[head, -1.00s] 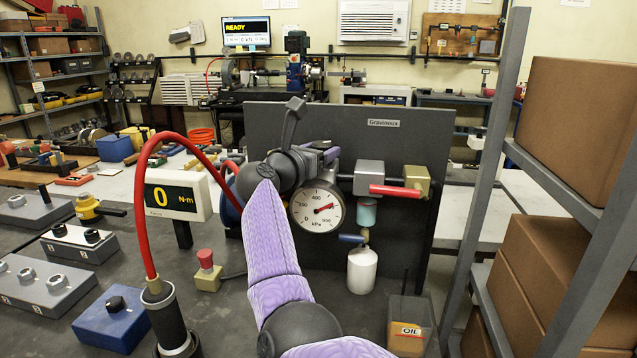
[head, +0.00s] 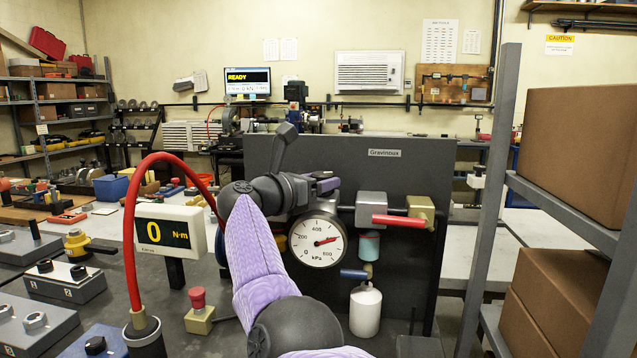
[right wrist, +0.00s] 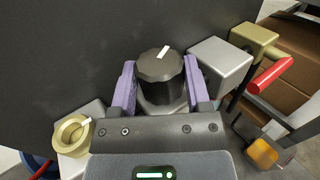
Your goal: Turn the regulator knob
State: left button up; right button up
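The regulator knob (right wrist: 160,66) is black with a white mark on top, seen in the right wrist view against the dark panel. My right gripper (right wrist: 159,78) has its purple fingers on both sides of the knob, close against it, and appears shut on it. In the head view my right gripper (head: 326,184) is at the panel above the gauge, and the knob is hidden behind it. The white mark leans up and right. The round pressure gauge (head: 317,240) has a red needle pointing right and slightly up, between 400 and 800 kPa. My left gripper is not in view.
The dark panel (head: 400,175) also carries a red-handled valve (head: 399,220) right of my gripper and a white bottle (head: 365,310) below. A torque display (head: 170,233) reading 0 stands left. A shelf with cardboard boxes (head: 575,150) bounds the right side.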

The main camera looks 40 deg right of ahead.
jog(key=o, duration=0.4)
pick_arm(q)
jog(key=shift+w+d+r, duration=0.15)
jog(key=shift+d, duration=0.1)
pick_arm(e)
jog(key=a, duration=0.6)
jog(key=s+a, duration=0.1)
jog(key=a, duration=0.3)
